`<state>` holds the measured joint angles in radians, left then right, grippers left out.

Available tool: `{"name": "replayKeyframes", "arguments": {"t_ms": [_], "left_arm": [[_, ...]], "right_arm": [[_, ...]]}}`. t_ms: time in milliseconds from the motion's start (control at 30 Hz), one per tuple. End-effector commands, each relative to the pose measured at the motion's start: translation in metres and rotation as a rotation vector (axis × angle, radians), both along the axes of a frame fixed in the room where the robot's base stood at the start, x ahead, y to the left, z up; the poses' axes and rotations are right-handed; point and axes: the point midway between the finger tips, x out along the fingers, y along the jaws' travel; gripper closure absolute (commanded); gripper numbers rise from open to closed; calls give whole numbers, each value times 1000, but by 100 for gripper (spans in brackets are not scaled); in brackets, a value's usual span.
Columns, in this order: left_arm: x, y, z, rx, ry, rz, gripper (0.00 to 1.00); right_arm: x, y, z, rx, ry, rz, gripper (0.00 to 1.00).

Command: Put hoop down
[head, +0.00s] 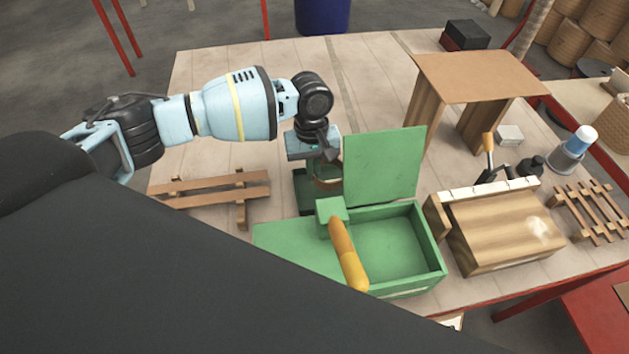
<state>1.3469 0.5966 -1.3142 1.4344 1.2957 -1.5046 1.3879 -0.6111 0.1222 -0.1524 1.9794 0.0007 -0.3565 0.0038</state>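A small brown hoop (328,182) shows at the end of my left gripper (322,168), just left of the raised green lid. My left arm reaches in from the left and the gripper points down. The gripper appears shut on the hoop, though its fingertips are small and partly hidden. Whether the hoop touches anything below it is hard to tell. My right gripper is not in view.
A green box (432,252) with its lid (385,165) upright and an orange handle (347,253) stands close in front. A wooden rack (215,188) lies left, a wooden block (505,232) right, a small bench (478,78) behind. The table (235,75) is clear at back left.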

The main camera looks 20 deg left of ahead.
Motion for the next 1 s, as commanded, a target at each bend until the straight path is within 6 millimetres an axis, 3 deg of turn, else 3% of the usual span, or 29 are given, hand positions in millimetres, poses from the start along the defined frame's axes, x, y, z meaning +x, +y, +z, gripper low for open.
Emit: {"name": "replayKeyframes", "arguments": {"t_ms": [233,767,933,1000], "left_arm": [[-1,0,-41,1,6,0,100],[-1,-4,-49,0,2,1,100],[-1,-3,-49,0,1,1,78],[-1,-3,-49,0,1,1,76]], "right_arm": [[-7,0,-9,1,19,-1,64],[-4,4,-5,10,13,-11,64],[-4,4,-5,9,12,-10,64],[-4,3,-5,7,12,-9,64]]}}
